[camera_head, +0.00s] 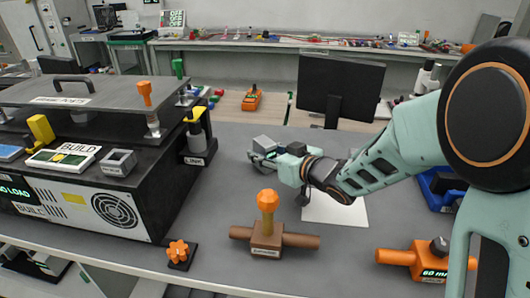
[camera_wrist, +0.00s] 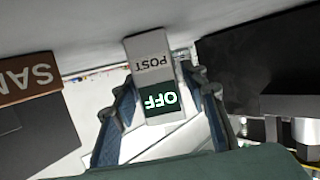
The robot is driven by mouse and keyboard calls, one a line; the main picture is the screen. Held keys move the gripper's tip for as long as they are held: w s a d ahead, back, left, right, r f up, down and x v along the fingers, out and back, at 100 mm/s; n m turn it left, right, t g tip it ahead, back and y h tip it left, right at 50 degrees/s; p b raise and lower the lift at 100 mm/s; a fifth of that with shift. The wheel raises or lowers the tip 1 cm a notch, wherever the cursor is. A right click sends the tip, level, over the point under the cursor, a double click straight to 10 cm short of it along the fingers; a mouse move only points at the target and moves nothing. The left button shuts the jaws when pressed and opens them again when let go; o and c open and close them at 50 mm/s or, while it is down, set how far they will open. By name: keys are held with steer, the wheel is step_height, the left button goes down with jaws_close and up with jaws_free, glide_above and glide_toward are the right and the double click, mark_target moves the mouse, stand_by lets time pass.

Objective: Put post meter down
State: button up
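The post meter is a small grey box (camera_head: 264,142) at my gripper's far end in the head view. In the wrist view the post meter (camera_wrist: 151,67) shows a "POST" label and a dark green "OFF" display, both upside down. My gripper (camera_head: 262,157) is over the grey bench, left of the monitor. In the wrist view its two fingers (camera_wrist: 161,88) lie along both sides of the meter and appear closed on it. The meter's underside is hidden, and I cannot tell whether it touches the bench.
A white sheet (camera_head: 337,209) lies beneath my forearm. The black machine (camera_head: 160,165) with its link lever (camera_head: 196,131) stands left. A brown lever fixture (camera_head: 266,237), orange knob (camera_head: 178,252) and orange meter fixture (camera_head: 421,261) stand in front. The monitor (camera_head: 340,82) stands behind.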

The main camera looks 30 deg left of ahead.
steer(key=shift+r, duration=0.15)
steer(key=shift+d+r, duration=0.1)
steer(key=shift+d, duration=0.05)
steer(key=p+v, duration=0.2)
steer(key=v, duration=0.9)
steer(key=shift+s+d+r, duration=0.1)
steer(key=shift+s+d, duration=0.15)
